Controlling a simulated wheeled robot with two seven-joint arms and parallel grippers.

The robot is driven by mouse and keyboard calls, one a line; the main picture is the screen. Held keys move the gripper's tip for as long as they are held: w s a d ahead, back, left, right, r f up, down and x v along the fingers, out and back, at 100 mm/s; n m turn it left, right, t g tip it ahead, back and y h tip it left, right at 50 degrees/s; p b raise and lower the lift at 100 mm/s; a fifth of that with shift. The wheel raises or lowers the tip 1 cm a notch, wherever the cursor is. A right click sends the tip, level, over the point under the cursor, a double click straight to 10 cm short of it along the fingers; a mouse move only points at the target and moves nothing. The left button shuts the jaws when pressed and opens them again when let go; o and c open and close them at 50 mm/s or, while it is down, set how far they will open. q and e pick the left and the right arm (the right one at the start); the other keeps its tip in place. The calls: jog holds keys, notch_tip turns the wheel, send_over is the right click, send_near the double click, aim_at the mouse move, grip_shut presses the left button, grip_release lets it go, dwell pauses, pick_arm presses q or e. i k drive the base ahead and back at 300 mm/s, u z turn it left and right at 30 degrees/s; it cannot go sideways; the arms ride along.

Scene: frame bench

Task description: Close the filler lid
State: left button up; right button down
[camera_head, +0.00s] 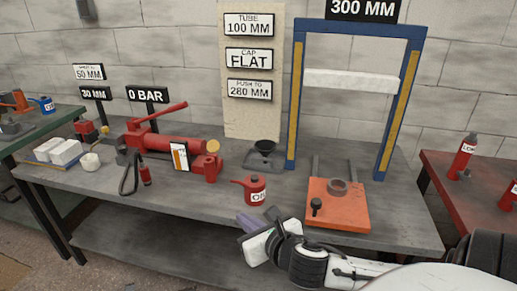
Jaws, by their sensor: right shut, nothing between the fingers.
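The red hand pump (175,143) stands on the bench, its lever slanting up to the right. A round tan disc (213,146) is at the right end of its cylinder. I cannot tell for sure which part is the filler lid or how it stands. A red oil can (251,188) stands in front and to the right of the pump. My right gripper (247,222) is shut and empty at the bench's front edge, just below the oil can in the picture and apart from the pump. My left gripper is out of view.
A blue press frame (297,95) stands at the right, with an orange plate (337,213) before it. A dark cup on a grey base (263,155) stands behind the oil can. The bench (180,205) is clear in front of the pump.

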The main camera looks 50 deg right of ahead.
aim_at(213, 145)
jog(key=z, duration=0.7)
jog(key=i, duration=1.65)
